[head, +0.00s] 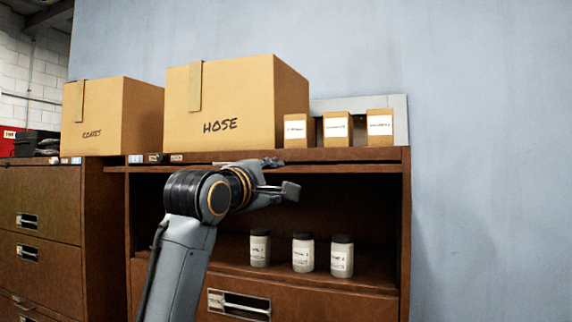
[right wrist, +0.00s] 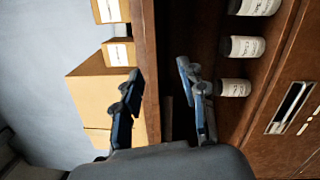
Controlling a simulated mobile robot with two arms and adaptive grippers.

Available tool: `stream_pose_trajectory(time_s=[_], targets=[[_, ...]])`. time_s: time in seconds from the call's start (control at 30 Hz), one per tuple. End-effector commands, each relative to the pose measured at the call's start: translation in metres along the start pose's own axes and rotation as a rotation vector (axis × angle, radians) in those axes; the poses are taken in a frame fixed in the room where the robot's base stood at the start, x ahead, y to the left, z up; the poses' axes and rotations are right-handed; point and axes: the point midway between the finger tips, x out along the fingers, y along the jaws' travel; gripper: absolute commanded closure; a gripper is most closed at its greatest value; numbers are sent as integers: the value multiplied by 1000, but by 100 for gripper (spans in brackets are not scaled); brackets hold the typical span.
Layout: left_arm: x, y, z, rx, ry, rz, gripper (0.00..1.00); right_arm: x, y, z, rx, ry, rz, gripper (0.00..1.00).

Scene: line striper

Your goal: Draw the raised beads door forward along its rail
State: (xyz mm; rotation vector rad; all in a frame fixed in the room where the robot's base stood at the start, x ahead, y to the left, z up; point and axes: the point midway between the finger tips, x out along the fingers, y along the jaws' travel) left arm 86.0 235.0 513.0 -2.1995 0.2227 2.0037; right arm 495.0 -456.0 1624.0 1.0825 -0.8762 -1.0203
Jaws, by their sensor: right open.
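The brown cabinet (head: 405,230) has its upper compartment open, with jars standing inside. The raised door (head: 345,168) seems to show only as a thin brown front edge just under the cabinet top; its panel is hidden. Its beads label cannot be read. My right gripper (head: 281,177) is open and empty in front of this edge, at the top of the opening. In the right wrist view the two fingers (right wrist: 159,72) stand apart, with the brown front edge of the cabinet top (right wrist: 150,60) running between them. I cannot tell any contact. My left gripper is not in view.
A large hose box (head: 235,110), a cones box (head: 105,120) and three small labelled boxes (head: 337,128) stand on top. Three jars (head: 302,253) stand on the shelf below. A closed drawer (head: 330,305) lies under them. Another cabinet (head: 50,215) adjoins at left.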

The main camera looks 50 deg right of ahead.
Motion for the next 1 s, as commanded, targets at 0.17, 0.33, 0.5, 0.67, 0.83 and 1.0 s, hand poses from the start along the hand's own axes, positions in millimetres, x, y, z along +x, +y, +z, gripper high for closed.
stream_pose_trajectory(time_s=[0.17, 0.33, 0.5, 0.67, 0.83, 1.0], targets=[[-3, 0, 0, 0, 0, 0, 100, -4, 13, 26, 243, 88, -43, 58], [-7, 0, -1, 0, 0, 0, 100, 6, 14, 27, 261, 96, -48, 58], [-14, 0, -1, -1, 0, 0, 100, 25, 14, 26, 258, 93, -46, 58], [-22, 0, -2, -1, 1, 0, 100, 44, 14, 23, 255, 93, -47, 58], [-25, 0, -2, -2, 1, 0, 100, 64, 12, 20, 256, 94, -47, 58], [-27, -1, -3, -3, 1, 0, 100, 81, 11, 19, 255, 94, -46, 58]])
